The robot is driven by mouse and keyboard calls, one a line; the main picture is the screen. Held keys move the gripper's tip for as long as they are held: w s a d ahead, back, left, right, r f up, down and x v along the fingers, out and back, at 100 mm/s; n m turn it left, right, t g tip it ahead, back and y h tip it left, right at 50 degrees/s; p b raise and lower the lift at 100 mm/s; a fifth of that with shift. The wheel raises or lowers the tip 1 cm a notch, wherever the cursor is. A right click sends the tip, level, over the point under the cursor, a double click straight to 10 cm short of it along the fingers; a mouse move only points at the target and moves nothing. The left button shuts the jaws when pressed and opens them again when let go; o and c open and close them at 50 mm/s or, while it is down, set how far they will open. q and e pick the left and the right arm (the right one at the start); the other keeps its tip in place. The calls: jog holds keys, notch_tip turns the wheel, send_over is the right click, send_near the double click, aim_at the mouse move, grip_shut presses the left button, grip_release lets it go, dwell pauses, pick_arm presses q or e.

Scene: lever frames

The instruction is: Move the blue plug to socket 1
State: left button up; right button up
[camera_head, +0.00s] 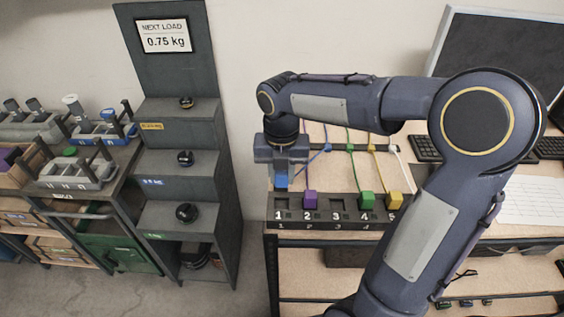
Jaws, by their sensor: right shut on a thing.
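The blue plug (281,182) is between the jaws of my right gripper (281,172), which is shut on it and points down. The plug hangs over the area of socket 1 (281,203) on the dark socket strip (337,226). I cannot tell whether the plug touches the socket. A blue cable (312,154) runs back from the plug. A purple plug (310,199) sits at socket 2, a green plug (367,200) at socket 4 and a yellow plug (395,200) at socket 5. Socket 3 (338,203) is empty. My left gripper is not in view.
Purple, green, yellow and white cables lead to a rail behind the strip. A keyboard (426,148), monitor (505,55) and paper (535,199) are on the bench's right side. A dark stepped stand (180,135) with weights is on the left, beside a cluttered workbench.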

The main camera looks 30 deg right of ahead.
aim_at(282, 191)
jog(key=shift+s+a+f+b, duration=0.2)
jog(key=shift+s+f+b, duration=0.1)
jog(key=shift+f+b, duration=0.05)
notch_tip(282, 191, down, 4)
jog(key=b, duration=0.3)
jog(key=shift+r+b, duration=0.1)
jog(key=shift+b, duration=0.2)
jog(key=shift+w+f, duration=0.1)
jog(key=shift+f, duration=0.4)
dwell(0.6)
jog(key=shift+f, duration=0.85)
dwell(1.6)
jog(key=o, duration=1.5)
jog(key=shift+c, duration=0.2)
